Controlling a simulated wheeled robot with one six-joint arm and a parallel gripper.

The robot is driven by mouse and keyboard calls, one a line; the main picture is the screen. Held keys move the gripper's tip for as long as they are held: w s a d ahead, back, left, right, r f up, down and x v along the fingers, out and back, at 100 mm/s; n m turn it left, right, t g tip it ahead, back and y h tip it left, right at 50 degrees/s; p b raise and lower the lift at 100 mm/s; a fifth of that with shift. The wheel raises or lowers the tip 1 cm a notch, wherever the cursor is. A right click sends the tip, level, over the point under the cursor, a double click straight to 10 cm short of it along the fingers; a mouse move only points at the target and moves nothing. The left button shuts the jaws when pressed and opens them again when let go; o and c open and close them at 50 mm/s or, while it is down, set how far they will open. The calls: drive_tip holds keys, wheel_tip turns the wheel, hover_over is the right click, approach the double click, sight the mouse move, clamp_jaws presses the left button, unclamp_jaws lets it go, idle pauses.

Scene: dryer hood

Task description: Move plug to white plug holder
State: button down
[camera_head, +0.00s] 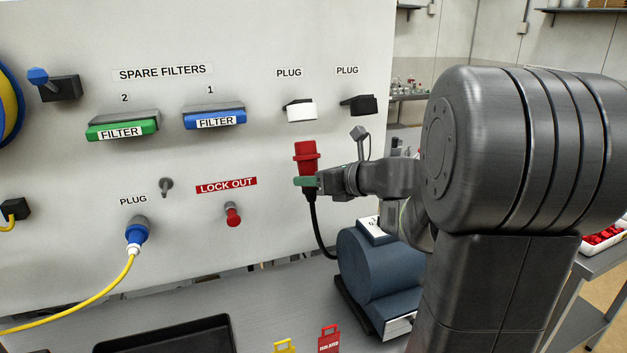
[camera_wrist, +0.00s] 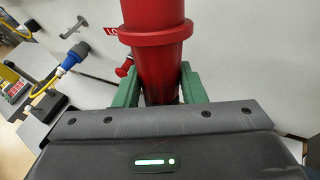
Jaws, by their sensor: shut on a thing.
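A red plug (camera_head: 306,155) with a black cable is held upright in front of the white panel, its wide end up. My gripper (camera_head: 306,182) is shut on its lower part. In the wrist view the red plug (camera_wrist: 158,50) stands between the green fingers of my gripper (camera_wrist: 163,88). The white plug holder (camera_head: 300,110) is on the panel under the left of two upper PLUG labels. It is above the red plug and apart from it. The black plug holder (camera_head: 360,104) is to its right. The plug's far side is hidden.
A blue motor-like unit (camera_head: 372,262) stands on the bench below my gripper, with the black cable (camera_head: 318,232) hanging beside it. A red lock-out knob (camera_head: 233,215) and a blue plug (camera_head: 139,232) are on the panel to the left. Filters (camera_head: 215,118) sit further up.

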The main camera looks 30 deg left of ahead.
sight(315, 164)
drive_tip(key=shift+w+a+r+p, duration=0.2)
drive_tip(key=shift+r+p, duration=0.3)
drive_tip(key=shift+r, duration=0.3)
drive_tip(key=shift+w+a+r+p, duration=0.15)
drive_tip(key=shift+r+p, duration=0.3)
drive_tip(key=shift+r, duration=0.3)
drive_tip(key=shift+d+b, duration=0.1)
drive_tip(key=shift+b, duration=0.7)
idle(0.6)
drive_tip(key=shift+w+a+r+p, duration=0.2)
drive_tip(key=shift+r+p, duration=0.3)
drive_tip(key=shift+r, duration=0.2)
drive_tip(key=shift+w+a+r+p, duration=0.1)
drive_tip(key=shift+a+r+p, duration=0.05)
drive_tip(key=shift+r+p, duration=0.4)
drive_tip(key=shift+w+a+r+p, duration=0.2)
drive_tip(key=shift+r+p, duration=0.2)
drive_tip(key=shift+r, duration=0.4)
drive_tip(key=c, duration=0.8)
unclamp_jaws()
drive_tip(key=shift+s, duration=0.1)
drive_tip(key=shift+c, duration=0.2)
drive_tip(key=shift+f, duration=0.1)
drive_tip(key=b+v, duration=0.3)
drive_tip(key=v, duration=1)
drive_tip(key=shift+d, duration=0.35)
drive_tip(key=shift+s, duration=0.1)
